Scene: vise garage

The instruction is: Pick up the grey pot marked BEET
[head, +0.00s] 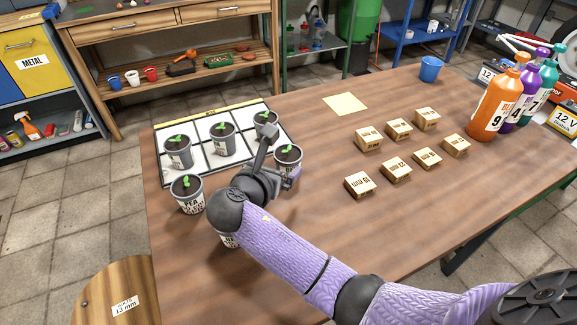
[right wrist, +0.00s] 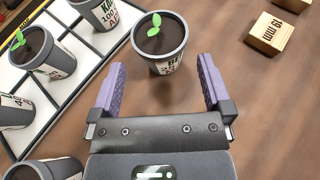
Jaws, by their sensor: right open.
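A grey pot with a green seedling (right wrist: 161,42) stands upright on the table just ahead of my right gripper (right wrist: 161,64) in the right wrist view. Its label seems to begin with BE; the rest is too small to read surely. The two purple fingers are open, one to each side, with the pot's near side at the fingertips and no clear contact. In the head view this pot (head: 288,155) is at the right edge of the planting mat, partly behind my right gripper (head: 281,166). Another pot (head: 228,241) is mostly hidden under my right arm. My left gripper is not in view.
Other seedling pots stand close by on the white gridded mat (head: 200,154) and in front of it (head: 187,193). Several wooden blocks (head: 397,169) lie to the right. Bottles (head: 497,100) and a blue cup (head: 430,69) are farther off. Bare table lies between pots and blocks.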

